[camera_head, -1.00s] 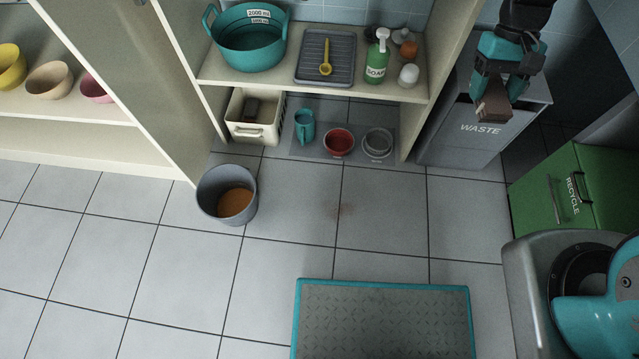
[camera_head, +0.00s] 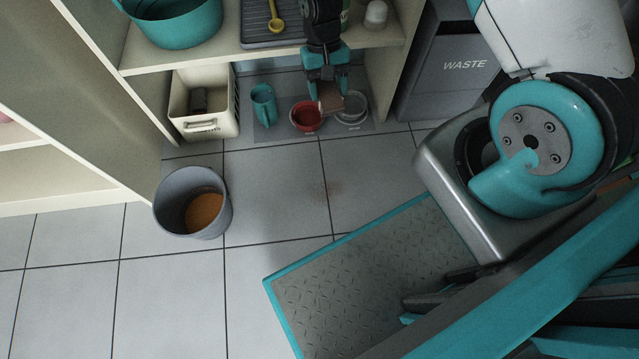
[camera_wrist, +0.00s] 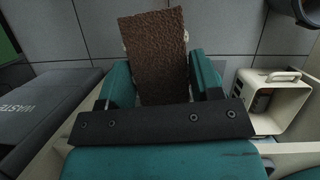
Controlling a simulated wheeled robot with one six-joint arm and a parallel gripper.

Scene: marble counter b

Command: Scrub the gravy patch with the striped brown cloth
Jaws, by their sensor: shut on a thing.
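A faint brown gravy patch (camera_head: 328,188) lies on the grey tile floor in front of the shelf unit in the head view. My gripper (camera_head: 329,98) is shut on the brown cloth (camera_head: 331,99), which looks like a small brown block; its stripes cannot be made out. The cloth fills the upper middle of the wrist view (camera_wrist: 154,55), between the teal fingers. In the head view my gripper points down in front of the lower shelf, above and beyond the patch. The patch does not show in the wrist view.
A red bowl (camera_head: 306,117), a grey bowl (camera_head: 352,108) and a teal jug (camera_head: 264,104) stand behind the patch. A cream bin (camera_head: 204,128) is to their left. A grey bucket (camera_head: 168,207) stands left of the patch. The waste bin (camera_head: 446,78) is at right.

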